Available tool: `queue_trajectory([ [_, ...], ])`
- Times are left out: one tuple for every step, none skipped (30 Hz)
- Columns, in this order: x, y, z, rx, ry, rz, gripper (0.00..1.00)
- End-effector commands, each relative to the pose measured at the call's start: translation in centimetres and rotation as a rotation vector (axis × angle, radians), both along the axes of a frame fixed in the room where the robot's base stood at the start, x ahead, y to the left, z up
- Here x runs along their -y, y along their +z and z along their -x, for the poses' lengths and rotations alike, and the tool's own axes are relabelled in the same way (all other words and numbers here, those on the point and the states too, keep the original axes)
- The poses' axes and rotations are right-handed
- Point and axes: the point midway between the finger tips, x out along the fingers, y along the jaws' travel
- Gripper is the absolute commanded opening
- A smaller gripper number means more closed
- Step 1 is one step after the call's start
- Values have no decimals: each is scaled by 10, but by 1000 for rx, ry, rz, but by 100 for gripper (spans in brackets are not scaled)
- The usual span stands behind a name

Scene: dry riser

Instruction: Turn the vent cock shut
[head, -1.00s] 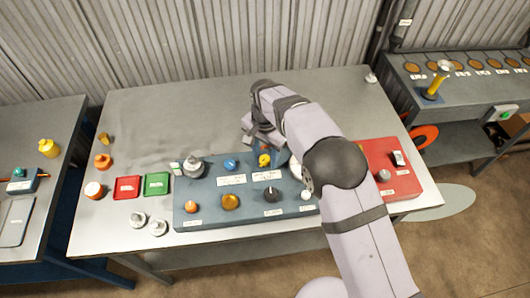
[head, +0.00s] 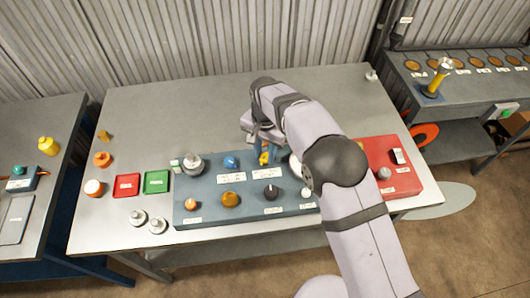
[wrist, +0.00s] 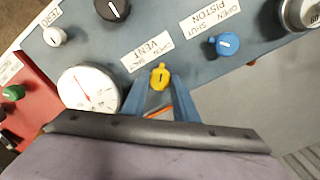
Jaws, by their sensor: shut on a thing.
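The vent cock (wrist: 160,76) is a small yellow knob on the blue-grey panel, beside a white label (wrist: 147,52) reading VENT with OPEN and SHUT marks. In the wrist view its narrow end points up toward the label. My gripper (wrist: 160,88) has its two blue fingers on either side of the yellow knob, shut on it. In the head view my gripper (head: 265,153) reaches down over the panel, and a little yellow of the cock (head: 264,158) shows between the fingers. The cock's exact angle against the marks is hard to read.
A white dial gauge (wrist: 89,90) stands close left of the fingers in the wrist view. A blue PISTON knob (wrist: 224,44) and a black knob (wrist: 113,9) are nearby. A red panel (head: 388,170) adjoins on the right in the head view.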

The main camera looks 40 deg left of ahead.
Motion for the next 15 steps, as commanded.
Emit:
queue_trajectory([
  [0,0,0,0,31,0,4],
  [0,0,0,0,52,0,4],
  [0,0,0,0,83,0,4],
  [0,0,0,0,108,0,4],
  [0,0,0,0,133,0,4],
  [0,0,0,0,168,0,4],
  [0,0,0,0,195,0,4],
  [0,0,0,0,223,0,4],
  [0,0,0,0,261,0,4],
  [0,0,0,0,289,0,4],
  [0,0,0,0,318,0,4],
  [0,0,0,0,356,0,4],
  [0,0,0,0,385,0,4],
  [0,0,0,0,413,0,4],
  [0,0,0,1,451,0,4],
])
